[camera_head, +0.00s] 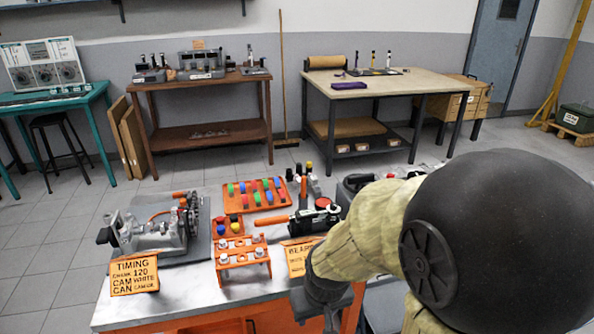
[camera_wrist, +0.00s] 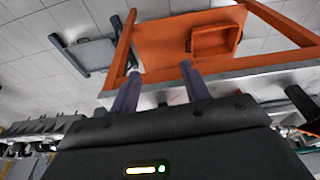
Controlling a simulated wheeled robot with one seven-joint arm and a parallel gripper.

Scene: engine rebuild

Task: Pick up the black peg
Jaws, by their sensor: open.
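I cannot single out the black peg with certainty. An orange pegboard (camera_head: 233,202) on the workbench holds several coloured pegs in red, green and blue. Several small upright pieces with dark or orange tops (camera_head: 310,168) stand behind it; one has a black top. My gripper (camera_wrist: 160,72) shows in the wrist view with its two fingers apart and nothing between them. It is in front of the bench's orange body, away from the pegs. In the head view my arm hides the gripper's tips.
The workbench (camera_head: 185,306) has a pale top and orange body (camera_wrist: 165,38). An engine block (camera_head: 155,232) sits at left, beside a "TIMING" sign (camera_head: 134,275). An orange stand (camera_head: 241,257) is near the front, with another sign (camera_head: 300,257) beside it.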

